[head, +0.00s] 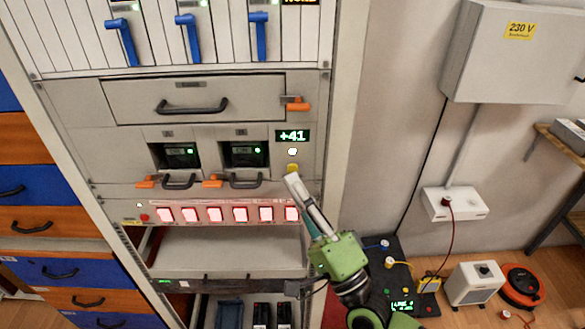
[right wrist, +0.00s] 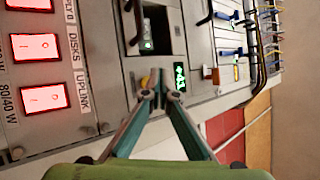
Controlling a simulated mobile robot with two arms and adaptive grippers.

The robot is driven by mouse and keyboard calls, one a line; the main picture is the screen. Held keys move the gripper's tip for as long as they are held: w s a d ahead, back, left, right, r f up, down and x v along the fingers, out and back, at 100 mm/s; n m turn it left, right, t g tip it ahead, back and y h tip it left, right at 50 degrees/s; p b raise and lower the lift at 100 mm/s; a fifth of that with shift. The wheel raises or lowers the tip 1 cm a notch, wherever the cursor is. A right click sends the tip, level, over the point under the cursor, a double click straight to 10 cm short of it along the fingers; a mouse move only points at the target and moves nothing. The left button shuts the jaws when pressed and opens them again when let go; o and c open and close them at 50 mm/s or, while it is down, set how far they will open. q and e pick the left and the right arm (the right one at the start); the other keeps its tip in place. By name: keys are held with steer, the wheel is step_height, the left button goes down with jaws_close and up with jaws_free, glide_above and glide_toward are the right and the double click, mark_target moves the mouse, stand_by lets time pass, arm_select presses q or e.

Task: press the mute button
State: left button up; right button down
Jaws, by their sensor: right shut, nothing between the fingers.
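A yellow button (head: 292,168) sits on the grey rack panel, below a small round white light or button (head: 292,152) and a green "+41" display (head: 292,136). No label readable here tells which one is the mute button. My right gripper (head: 293,180) is shut and empty, its tips just below the yellow button; I cannot tell whether they touch it. In the right wrist view, the closed fingertips (right wrist: 160,90) are close to the panel, beside the yellow button (right wrist: 145,82) and the display (right wrist: 180,77). My left gripper is not in view.
A row of lit red rocker switches (head: 215,214) runs just below the fingertips. Two black-handled power modules (head: 243,154) are to the left, and an orange latch (head: 296,104) is above. A wall box (head: 500,60) hangs at right.

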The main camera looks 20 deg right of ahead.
steer(key=shift+s+a, duration=0.2)
steer(key=shift+s, duration=0.6)
steer(key=shift+s+a, duration=0.25)
steer(key=shift+s, duration=0.5)
steer(key=shift+s+a, duration=0.2)
steer(key=shift+s, duration=0.6)
